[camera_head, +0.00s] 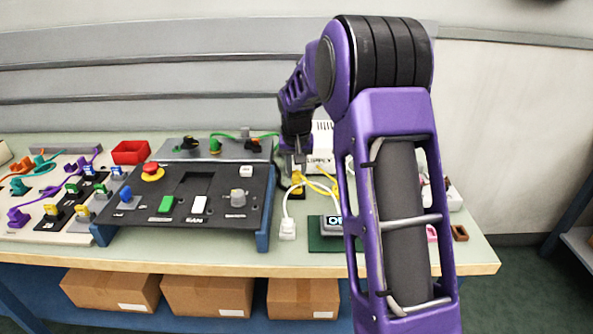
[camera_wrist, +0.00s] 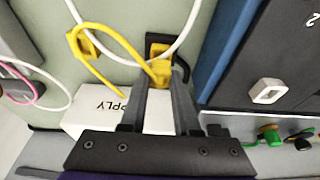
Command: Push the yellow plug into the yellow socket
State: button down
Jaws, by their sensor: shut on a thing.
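My gripper (camera_wrist: 160,80) is shut on the yellow plug (camera_wrist: 160,69), which sits between its fingertips in the wrist view. A yellow cable (camera_wrist: 118,38) runs from the plug to the left. A black-framed socket (camera_wrist: 156,44) lies just beyond the plug; the plug overlaps its near edge in the picture. I cannot tell whether the plug is inside it or only above it. In the head view my gripper (camera_head: 298,160) points down over a yellow piece (camera_head: 298,181) behind the dark panel's right edge. The contact there is too small to make out.
A second yellow piece (camera_wrist: 86,45) lies left on the bench. A white supply box (camera_wrist: 95,106) stands close beside my fingers. The dark control panel (camera_head: 215,205) with blue sides is to the left in the head view. A white cable (camera_head: 290,205) loops nearby.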

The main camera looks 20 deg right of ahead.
jog(key=shift+f, duration=0.2)
jog(key=shift+f+b, duration=0.65)
jog(key=shift+f, duration=0.1)
jog(key=c, duration=0.6)
grip_release()
jog(key=shift+o, duration=0.4)
jog(key=o, duration=0.4)
jog(key=shift+o, duration=0.2)
notch_tip(320, 180, up, 8)
jog(key=p, duration=0.6)
jog(key=shift+r, duration=0.25)
